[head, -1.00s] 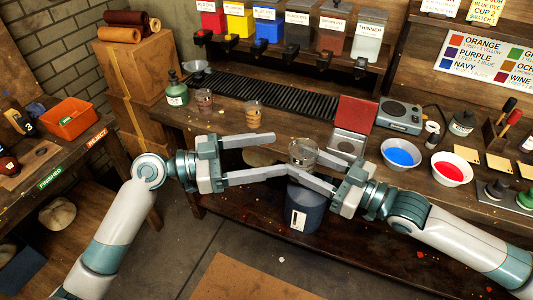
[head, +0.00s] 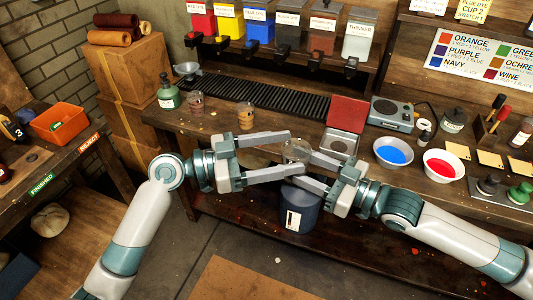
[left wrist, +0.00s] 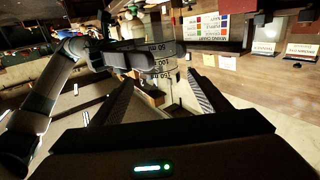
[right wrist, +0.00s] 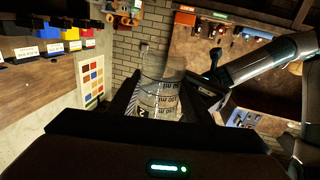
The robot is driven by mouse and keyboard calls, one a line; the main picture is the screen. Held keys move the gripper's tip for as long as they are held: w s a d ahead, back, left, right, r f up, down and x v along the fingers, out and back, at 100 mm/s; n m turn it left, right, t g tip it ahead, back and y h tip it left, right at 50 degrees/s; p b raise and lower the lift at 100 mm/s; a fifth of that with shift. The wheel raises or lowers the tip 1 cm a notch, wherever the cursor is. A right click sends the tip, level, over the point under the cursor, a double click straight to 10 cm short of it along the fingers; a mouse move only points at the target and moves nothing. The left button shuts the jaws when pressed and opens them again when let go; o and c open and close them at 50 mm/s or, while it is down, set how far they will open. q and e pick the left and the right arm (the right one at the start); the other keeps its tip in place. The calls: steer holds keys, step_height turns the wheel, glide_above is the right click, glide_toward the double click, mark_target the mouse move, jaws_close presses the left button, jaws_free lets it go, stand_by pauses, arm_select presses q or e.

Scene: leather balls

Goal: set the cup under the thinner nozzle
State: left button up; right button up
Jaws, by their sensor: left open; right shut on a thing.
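A clear cup with measuring marks (head: 297,150) is held upright in front of the bench by my right gripper (head: 302,168). The right wrist view shows this cup (right wrist: 160,92) between my right fingers. My left gripper (head: 291,154) is open, its fingertips reaching to the cup from the left; the left wrist view shows the cup (left wrist: 166,60) ahead of its spread fingers. I cannot tell whether they touch it. The white-labelled thinner dispenser (head: 359,38) is the rightmost in the rack, with a dark nozzle (head: 352,70) under it.
A dark slatted strip (head: 270,98) runs below the dispensers. Two cups (head: 197,104) (head: 246,116) stand at the bench's left. A red-lidded box (head: 342,143), a scale (head: 391,113) and bowls of blue (head: 393,153) and red (head: 443,167) lie right. A dark bin (head: 300,208) stands below.

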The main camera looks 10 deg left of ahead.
mark_target(308, 149)
arm_select(q)
steer(key=shift+x, duration=3.55)
steer(key=c, duration=1)
steer(key=shift+c, duration=0.6)
arm_select(e)
steer(key=o, duration=1.2)
steer(key=shift+d, duration=0.15)
steer(key=v, duration=1.2)
steer(key=shift+w+f, duration=0.1)
